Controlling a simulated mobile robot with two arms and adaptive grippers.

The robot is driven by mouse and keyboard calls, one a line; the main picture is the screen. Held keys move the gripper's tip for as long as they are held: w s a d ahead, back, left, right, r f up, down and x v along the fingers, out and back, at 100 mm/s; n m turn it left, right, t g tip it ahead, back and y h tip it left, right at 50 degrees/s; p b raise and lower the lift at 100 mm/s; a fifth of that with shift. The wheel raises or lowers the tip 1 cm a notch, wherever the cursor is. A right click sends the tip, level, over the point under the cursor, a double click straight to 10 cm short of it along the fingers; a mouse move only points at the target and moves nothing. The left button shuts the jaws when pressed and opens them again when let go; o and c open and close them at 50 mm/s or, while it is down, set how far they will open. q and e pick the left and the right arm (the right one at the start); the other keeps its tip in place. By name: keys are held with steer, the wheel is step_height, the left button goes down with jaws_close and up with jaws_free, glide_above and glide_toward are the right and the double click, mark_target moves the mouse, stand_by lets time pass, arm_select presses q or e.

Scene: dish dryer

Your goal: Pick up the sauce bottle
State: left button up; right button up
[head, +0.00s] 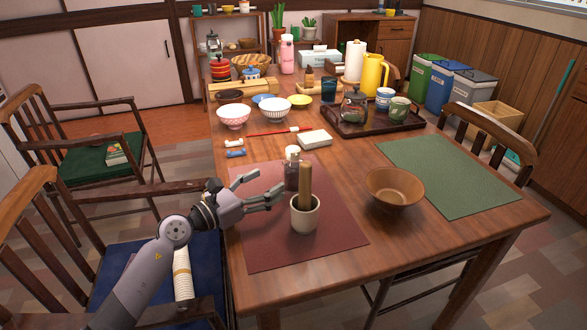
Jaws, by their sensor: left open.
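The sauce bottle (291,175), small and dark with a pale cap, stands upright on the dark red placemat (268,254). Its lower part is partly covered by a brown wooden stick standing in a cream cup (304,214) in front of it. My left gripper (271,184) reaches in from the left over the placemat. Its fingers are spread and empty, with the tips pointing toward the bottle just to its right. I cannot tell whether a fingertip touches the bottle. My right gripper does not show.
A brown wooden bowl (394,187) stands to the right, beside a green placemat (446,172). A white box (315,138), chopsticks and several bowls lie behind the bottle. A dark tray (372,125) holds a teapot and cups. Chairs stand at the left.

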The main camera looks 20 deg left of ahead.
mark_target(285, 174)
arm_select(q)
steer(key=x, duration=0.3)
steer(key=shift+w+d, duration=0.2)
steer(key=shift+w, duration=0.1)
steer(key=shift+b+x, duration=0.4)
steer(key=shift+x, duration=2.3)
steer(key=shift+s+d+f, duration=0.1)
steer(key=shift+d+f, duration=0.05)
steer(key=shift+d, duration=0.05)
steer(key=shift+c, duration=0.2)
steer(key=c, duration=1.4)
